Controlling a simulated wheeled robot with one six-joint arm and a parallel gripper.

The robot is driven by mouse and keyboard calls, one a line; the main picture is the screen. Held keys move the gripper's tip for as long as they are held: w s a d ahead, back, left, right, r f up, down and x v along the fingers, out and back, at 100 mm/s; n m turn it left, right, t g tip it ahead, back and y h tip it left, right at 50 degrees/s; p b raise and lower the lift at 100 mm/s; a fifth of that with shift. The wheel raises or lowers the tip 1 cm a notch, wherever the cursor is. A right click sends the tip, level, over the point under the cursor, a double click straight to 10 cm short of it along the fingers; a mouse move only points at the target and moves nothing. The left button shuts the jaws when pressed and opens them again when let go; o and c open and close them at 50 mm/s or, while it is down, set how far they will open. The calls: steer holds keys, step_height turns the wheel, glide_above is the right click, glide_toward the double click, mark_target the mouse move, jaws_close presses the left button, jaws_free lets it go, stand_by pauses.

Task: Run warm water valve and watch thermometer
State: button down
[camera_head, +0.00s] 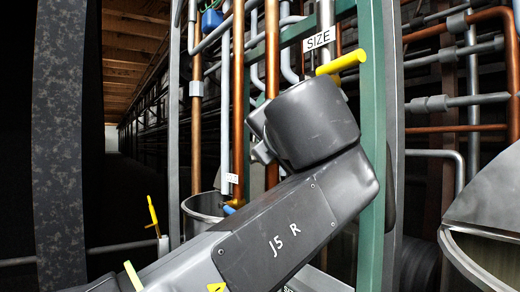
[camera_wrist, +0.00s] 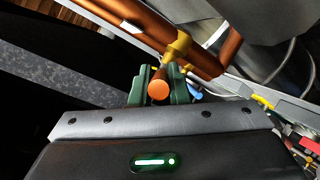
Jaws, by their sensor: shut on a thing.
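In the wrist view, my gripper (camera_wrist: 160,88) has two green fingers shut on the orange-ended valve handle (camera_wrist: 158,91). The handle points toward the camera, with its round end between the fingers. Behind it, a brass-yellow valve fitting (camera_wrist: 179,45) joins a copper pipe (camera_wrist: 205,62). In the head view, my arm covers the fingers and the handle. I cannot make out a thermometer in either view.
Another yellow handle (camera_head: 152,210) stands at left. Copper and grey pipes (camera_head: 455,129) crowd the green frame (camera_head: 372,100). Steel vessels stand at left (camera_head: 203,204) and right (camera_head: 490,205).

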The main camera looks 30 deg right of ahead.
stand_by(0.3)
steer(key=c, duration=1.4)
jaws_free()
steer(key=shift+b+v, duration=1.55)
steer(key=shift+v, duration=5.35)
steer(key=shift+r, duration=0.25)
